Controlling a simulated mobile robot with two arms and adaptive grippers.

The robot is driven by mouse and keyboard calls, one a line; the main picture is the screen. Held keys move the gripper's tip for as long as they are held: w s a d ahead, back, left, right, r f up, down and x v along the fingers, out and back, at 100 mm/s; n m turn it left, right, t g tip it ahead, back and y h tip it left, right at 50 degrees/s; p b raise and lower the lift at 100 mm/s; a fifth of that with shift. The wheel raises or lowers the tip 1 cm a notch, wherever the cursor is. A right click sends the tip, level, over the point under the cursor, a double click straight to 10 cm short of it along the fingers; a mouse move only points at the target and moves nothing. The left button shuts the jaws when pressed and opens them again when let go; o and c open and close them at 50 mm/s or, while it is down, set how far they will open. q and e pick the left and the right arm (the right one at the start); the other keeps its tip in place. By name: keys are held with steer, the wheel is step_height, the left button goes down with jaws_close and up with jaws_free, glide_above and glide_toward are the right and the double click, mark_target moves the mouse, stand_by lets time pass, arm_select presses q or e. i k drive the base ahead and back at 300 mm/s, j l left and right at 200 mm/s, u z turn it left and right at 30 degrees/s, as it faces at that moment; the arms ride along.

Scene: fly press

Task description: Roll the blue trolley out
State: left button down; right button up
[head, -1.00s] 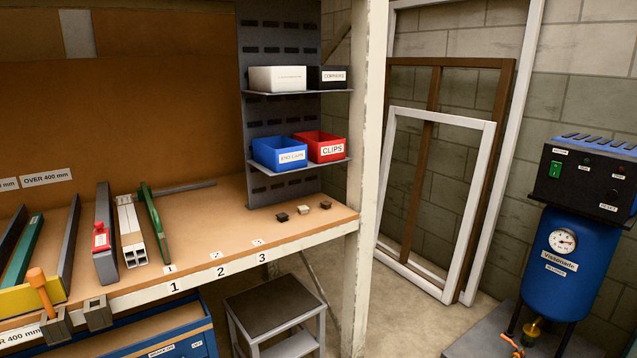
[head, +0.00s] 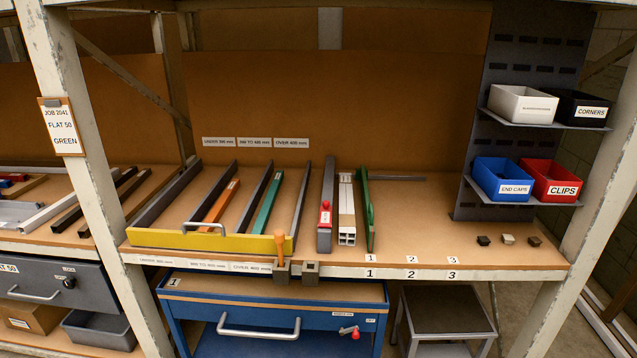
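The blue trolley (head: 255,322) stands under the workbench, with its wooden top just below the bench's front edge. A silver bar handle (head: 260,330) runs across its front. A small red lever (head: 349,332) with a label sits at the right of its front panel. The trolley's lower part is cut off by the bottom of the picture. Neither of my grippers shows in the head view.
A dark-topped stool (head: 443,312) stands right of the trolley under the bench. A grey drawer unit (head: 50,285) is to the left beyond a bench post (head: 85,150). The bench (head: 480,250) carries bars, with bins on the right shelves.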

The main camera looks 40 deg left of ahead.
mark_target(248, 316)
steer(key=u, duration=1.7)
